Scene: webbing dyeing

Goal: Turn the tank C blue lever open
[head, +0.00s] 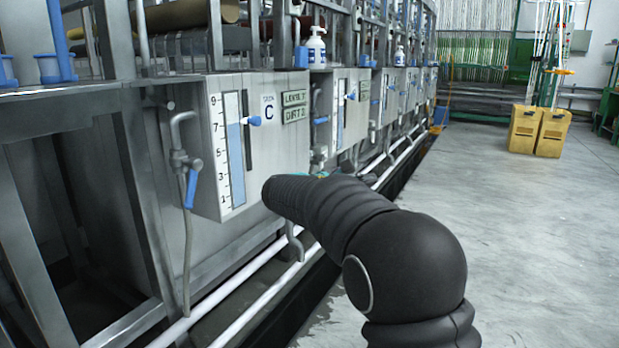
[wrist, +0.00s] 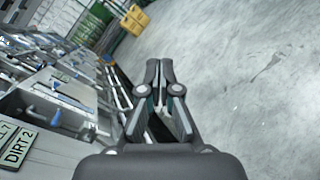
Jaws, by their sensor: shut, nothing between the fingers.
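Tank C (head: 262,160) stands left of centre in the head view, with a "C" label and a level gauge (head: 232,140) marked 1 to 9. A blue lever (head: 191,188) hangs pointing down from a grey valve pipe at the tank's left side. A small blue knob (head: 254,120) sits beside the gauge. My gripper (wrist: 159,66) is shut and empty in the wrist view, its fingertips together over the floor side of the tank row.
More tanks with similar gauges (head: 341,112) run back along the row. White pipes (head: 230,290) run low along the tank fronts. Yellow bins (head: 540,130) stand at the back right. The grey floor (head: 530,230) on the right is clear.

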